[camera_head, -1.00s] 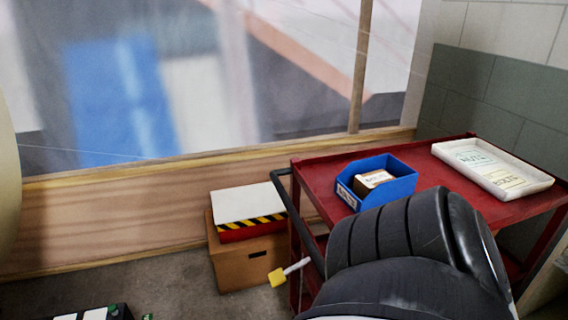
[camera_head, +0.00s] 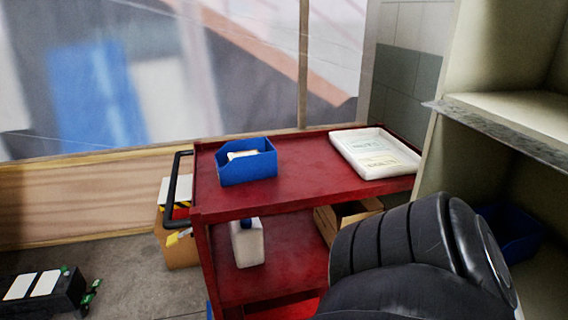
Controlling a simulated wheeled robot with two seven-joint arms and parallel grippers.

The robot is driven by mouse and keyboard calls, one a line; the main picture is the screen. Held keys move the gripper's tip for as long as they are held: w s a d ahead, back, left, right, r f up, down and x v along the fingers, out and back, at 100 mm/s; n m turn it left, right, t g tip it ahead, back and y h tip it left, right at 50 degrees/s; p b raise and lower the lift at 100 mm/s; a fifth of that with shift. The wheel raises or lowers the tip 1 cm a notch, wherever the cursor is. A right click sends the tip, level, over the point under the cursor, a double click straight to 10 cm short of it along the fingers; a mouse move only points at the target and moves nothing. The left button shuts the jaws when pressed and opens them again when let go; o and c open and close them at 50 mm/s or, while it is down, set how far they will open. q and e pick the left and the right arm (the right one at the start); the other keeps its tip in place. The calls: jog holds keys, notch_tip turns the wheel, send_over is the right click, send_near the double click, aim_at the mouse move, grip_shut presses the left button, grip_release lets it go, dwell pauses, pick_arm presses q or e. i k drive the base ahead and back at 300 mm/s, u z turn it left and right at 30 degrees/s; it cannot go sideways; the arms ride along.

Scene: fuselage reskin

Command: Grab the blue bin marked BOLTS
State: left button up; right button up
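A small open blue bin (camera_head: 247,170) stands on the top shelf of a red cart (camera_head: 300,190), toward the left side near the cart's handle. Something pale lies inside the bin. No marking can be read on the side of the bin facing me now. A dark ribbed part of my own arm (camera_head: 415,250) fills the lower right and hides part of the cart's lower shelves. Neither gripper's fingers show in this view.
A white tray with papers (camera_head: 375,152) lies on the cart's top right. A white bottle (camera_head: 247,243) and a cardboard box (camera_head: 346,214) stand on the lower shelf. Beige shelving (camera_head: 505,110) with another blue bin (camera_head: 510,232) is at right. A black case (camera_head: 45,292) lies on the floor at left.

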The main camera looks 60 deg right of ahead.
aim_at(264, 164)
jog(key=z, duration=2.05)
